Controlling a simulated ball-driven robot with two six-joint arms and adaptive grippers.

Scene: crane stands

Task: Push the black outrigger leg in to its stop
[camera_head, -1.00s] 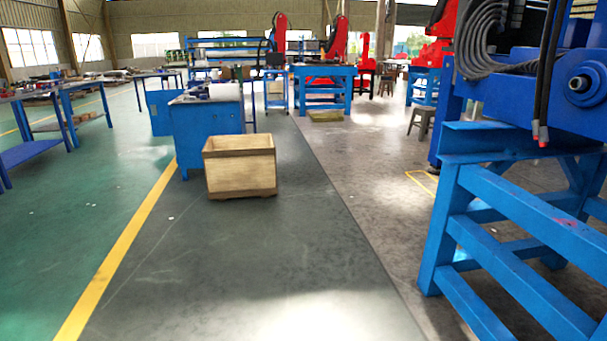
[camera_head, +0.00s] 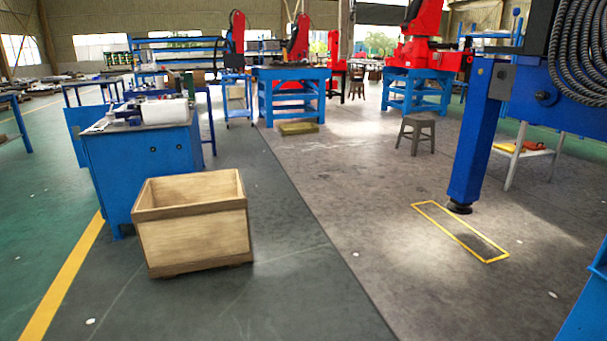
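No part that I can surely call the black outrigger leg shows. At the right of the head view, a blue upright leg (camera_head: 478,135) with a black round foot (camera_head: 459,207) stands on the floor. It joins a blue beam (camera_head: 575,107) at its top. A dark upright part (camera_head: 537,38) sits above that beam, and I cannot tell what it is. Neither of my grippers is in view.
A wooden crate (camera_head: 195,235) stands on the floor ahead left, by a blue workbench (camera_head: 150,165). A yellow floor outline (camera_head: 460,232) lies by the black foot. A stool (camera_head: 416,132) stands farther back. A blue frame edge (camera_head: 588,310) is at lower right. The middle floor is clear.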

